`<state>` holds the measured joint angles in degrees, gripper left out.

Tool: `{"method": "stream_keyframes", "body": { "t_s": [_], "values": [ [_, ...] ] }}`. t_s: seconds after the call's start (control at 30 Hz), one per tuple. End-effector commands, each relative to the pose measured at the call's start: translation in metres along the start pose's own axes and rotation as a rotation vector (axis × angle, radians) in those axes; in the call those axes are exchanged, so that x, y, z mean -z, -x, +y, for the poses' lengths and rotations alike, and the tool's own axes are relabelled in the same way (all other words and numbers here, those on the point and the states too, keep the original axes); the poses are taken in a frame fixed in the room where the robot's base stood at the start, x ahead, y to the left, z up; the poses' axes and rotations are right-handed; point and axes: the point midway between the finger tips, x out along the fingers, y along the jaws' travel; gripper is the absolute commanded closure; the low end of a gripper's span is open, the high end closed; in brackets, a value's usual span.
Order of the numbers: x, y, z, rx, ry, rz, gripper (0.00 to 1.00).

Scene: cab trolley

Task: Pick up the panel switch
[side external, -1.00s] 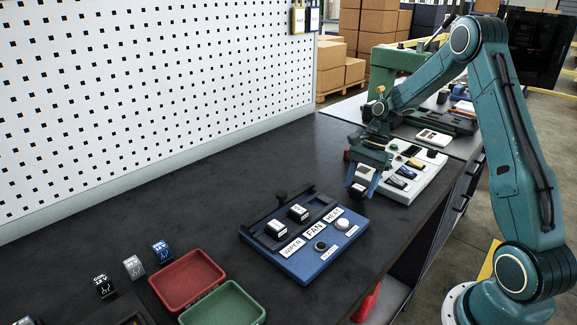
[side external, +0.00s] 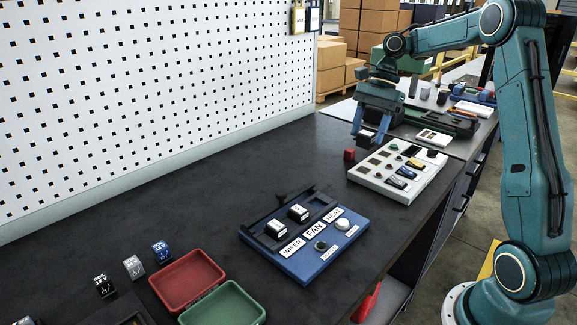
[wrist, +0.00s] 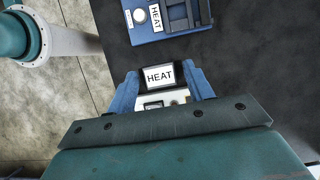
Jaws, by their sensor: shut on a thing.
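My gripper (side external: 368,132) is raised above the far left part of the white panel board (side external: 372,184). In the wrist view my gripper (wrist: 162,84) has its two blue fingers on either side of a dark panel switch with a white HEAT label (wrist: 160,76), and it is shut on this switch. In the side view the switch is small and mostly hidden by the fingers. The blue panel (side external: 290,262) with WIPER, FAN and HEAT labels lies nearer the camera, with two dark switches (side external: 298,212) on it.
A small red block (side external: 349,155) sits beside the white board. Red (side external: 187,278) and green (side external: 224,306) open trays and several loose switches (side external: 133,266) are at front left. A pegboard wall (side external: 150,90) runs along the left. The table between is clear.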

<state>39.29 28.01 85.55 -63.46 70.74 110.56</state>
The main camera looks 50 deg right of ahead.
Motion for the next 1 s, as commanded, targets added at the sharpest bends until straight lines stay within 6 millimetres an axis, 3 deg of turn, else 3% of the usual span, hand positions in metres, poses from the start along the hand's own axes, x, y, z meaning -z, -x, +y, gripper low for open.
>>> {"method": "stream_keyframes", "body": {
  "t_s": [0.4,1.0],
  "values": [
    [-0.009,0.021,-0.001,0.002,0.0,-0.002,0.71],
    [-0.011,0.026,0.0,0.0,-0.001,-0.001,0.71]
  ]
}}
